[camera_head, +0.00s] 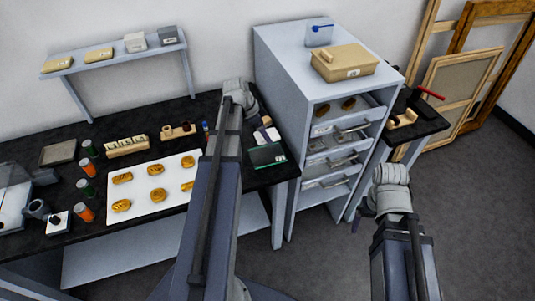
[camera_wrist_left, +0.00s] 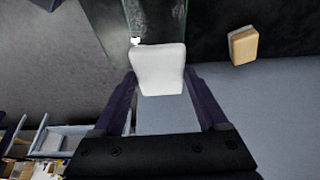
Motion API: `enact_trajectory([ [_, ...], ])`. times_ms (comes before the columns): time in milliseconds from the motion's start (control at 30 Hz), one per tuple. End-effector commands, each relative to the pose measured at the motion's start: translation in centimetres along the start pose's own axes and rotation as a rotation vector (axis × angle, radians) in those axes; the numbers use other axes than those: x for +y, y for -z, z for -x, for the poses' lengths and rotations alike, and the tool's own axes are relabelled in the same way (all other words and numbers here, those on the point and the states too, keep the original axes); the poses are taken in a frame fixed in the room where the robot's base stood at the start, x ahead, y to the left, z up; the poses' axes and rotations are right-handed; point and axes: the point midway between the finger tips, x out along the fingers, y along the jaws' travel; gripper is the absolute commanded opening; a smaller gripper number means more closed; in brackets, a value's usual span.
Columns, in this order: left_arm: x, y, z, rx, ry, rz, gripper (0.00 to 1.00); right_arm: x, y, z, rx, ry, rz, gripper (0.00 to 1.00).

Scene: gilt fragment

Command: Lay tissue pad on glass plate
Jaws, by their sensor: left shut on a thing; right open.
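The white tissue pad (camera_wrist_left: 158,70) is held between the two fingers of my left gripper (camera_wrist_left: 157,85) in the left wrist view. The head view shows the pad (camera_head: 273,133) small and partly covered by my left gripper (camera_head: 262,137), at the right end of the dark bench. The greenish glass plate (camera_head: 267,156) lies at the bench's front right edge, just in front of the pad. In the left wrist view the clear plate (camera_wrist_left: 156,14) shows just beyond the pad; I cannot tell whether they touch. My right gripper (camera_head: 361,214) is open, away from the bench, its fingers partly hidden.
A white board (camera_head: 145,206) with several gold fragments lies on the bench, left of my left arm. A small wooden block (camera_wrist_left: 243,46) lies near the plate. A grey drawer cabinet (camera_head: 290,110) stands right of the bench. Open floor (camera_head: 480,190) is at the right.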

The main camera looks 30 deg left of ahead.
Motion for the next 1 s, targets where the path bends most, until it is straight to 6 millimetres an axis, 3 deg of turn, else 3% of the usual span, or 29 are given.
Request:
enact_trajectory([
  [33, 0.0, -0.5, -1.1, 0.000, 0.000, 0.000, 0.24, -0.1, 0.1, -1.2, 0.000, 0.000, 0.000, 0.86],
  [300, 0.0, -2.0, -4.9, 0.000, 0.000, 0.000, 0.24, -0.5, 0.3, -5.2, 0.000, 0.000, -0.001, 0.86],
  [567, 0.0, -2.1, -5.1, 0.000, 0.000, 0.000, 0.24, -0.5, 0.3, -5.5, 0.000, 0.000, -0.001, 0.86],
  [900, 0.0, -3.5, -8.5, 0.000, 0.000, 0.000, 0.24, -0.9, 0.5, -9.1, 0.000, 0.000, -0.001, 0.86],
  [1000, 0.0, -3.6, -8.7, 0.000, 0.000, 0.000, 0.24, -0.9, 0.5, -9.3, 0.000, 0.000, -0.001, 0.86],
])
